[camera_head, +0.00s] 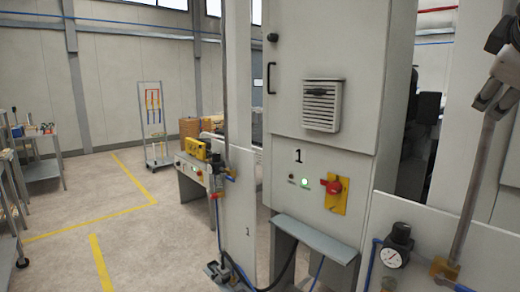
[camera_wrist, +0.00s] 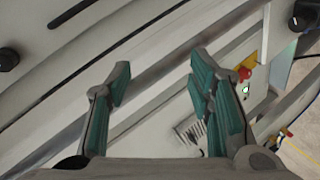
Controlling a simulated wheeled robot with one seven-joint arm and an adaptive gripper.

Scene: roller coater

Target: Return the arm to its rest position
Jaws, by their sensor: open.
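My gripper (camera_wrist: 160,68) shows in the wrist view with its two teal-padded fingers spread wide apart and nothing between them. Behind the fingers is the light grey cabinet (camera_head: 320,40), seen tilted. Its red rotary switch (camera_wrist: 244,73) lies beyond the right finger, apart from it, and its vent (camera_wrist: 188,132) shows low between the fingers. In the head view the red switch (camera_head: 335,186) sits on a yellow plate, right of a lit green lamp (camera_head: 304,183).
A slanted grey rod (camera_head: 475,190) and a pressure gauge (camera_head: 391,255) are at the right. A grey ledge (camera_head: 315,238) juts out below the cabinet. A low bench (camera_head: 190,175) with yellow equipment stands left of the cabinet. The floor with yellow lines (camera_head: 100,262) is open farther left.

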